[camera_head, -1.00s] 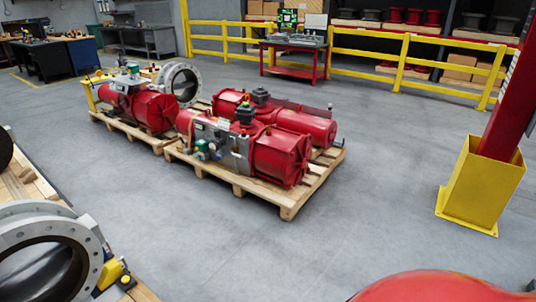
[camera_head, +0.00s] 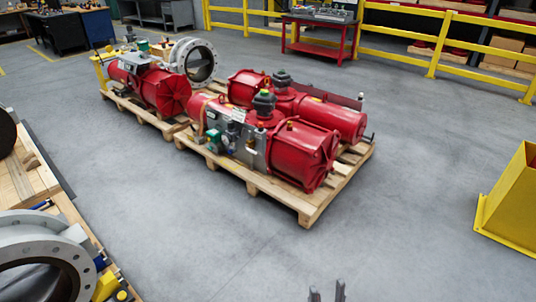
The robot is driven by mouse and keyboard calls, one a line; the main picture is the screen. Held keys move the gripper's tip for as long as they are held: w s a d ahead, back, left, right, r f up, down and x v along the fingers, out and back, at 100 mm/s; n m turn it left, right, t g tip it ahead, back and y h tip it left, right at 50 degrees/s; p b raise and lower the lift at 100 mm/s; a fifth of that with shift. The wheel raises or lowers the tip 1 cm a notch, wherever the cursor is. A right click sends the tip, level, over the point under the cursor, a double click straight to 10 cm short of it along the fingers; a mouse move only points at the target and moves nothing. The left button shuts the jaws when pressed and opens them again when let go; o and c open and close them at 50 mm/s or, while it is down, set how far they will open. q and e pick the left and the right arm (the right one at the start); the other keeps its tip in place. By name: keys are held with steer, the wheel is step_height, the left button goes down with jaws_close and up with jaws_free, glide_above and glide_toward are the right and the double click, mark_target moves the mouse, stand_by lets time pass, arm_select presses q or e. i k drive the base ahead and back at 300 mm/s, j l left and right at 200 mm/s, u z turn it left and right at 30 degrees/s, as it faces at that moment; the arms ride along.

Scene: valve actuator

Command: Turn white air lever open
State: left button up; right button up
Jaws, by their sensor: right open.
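Red valve actuators stand on wooden pallets ahead of me. A white air lever cannot be made out at this size. My right gripper (camera_head: 327,294) shows only as two dark fingertips at the bottom edge. They stand apart with nothing between them, well short of the pallet. My left gripper is not in view.
The front wooden pallet (camera_head: 308,210) has its near corner toward me. A grey flanged valve (camera_head: 75,252) fills the lower left. A yellow post guard (camera_head: 512,205) stands at the right. The grey floor between is clear. Yellow railing (camera_head: 400,61) runs behind.

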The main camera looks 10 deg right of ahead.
mark_target(248, 149)
steer(key=i+z, duration=0.15)
steer(key=i, duration=1.15)
steer(key=i+l+u, duration=0.15)
steer(key=l, duration=0.15)
steer(key=i+l+u, duration=0.1)
steer(key=l, duration=0.25)
steer(key=i+l+u, duration=0.15)
steer(key=l, duration=0.2)
steer(key=i+l+u, duration=0.1)
steer(key=l, duration=0.25)
steer(key=i+l+u, duration=0.15)
steer(key=l, duration=0.25)
steer(key=i+l+u, duration=0.25)
steer(key=i+l, duration=0.45)
steer(key=l, duration=0.1)
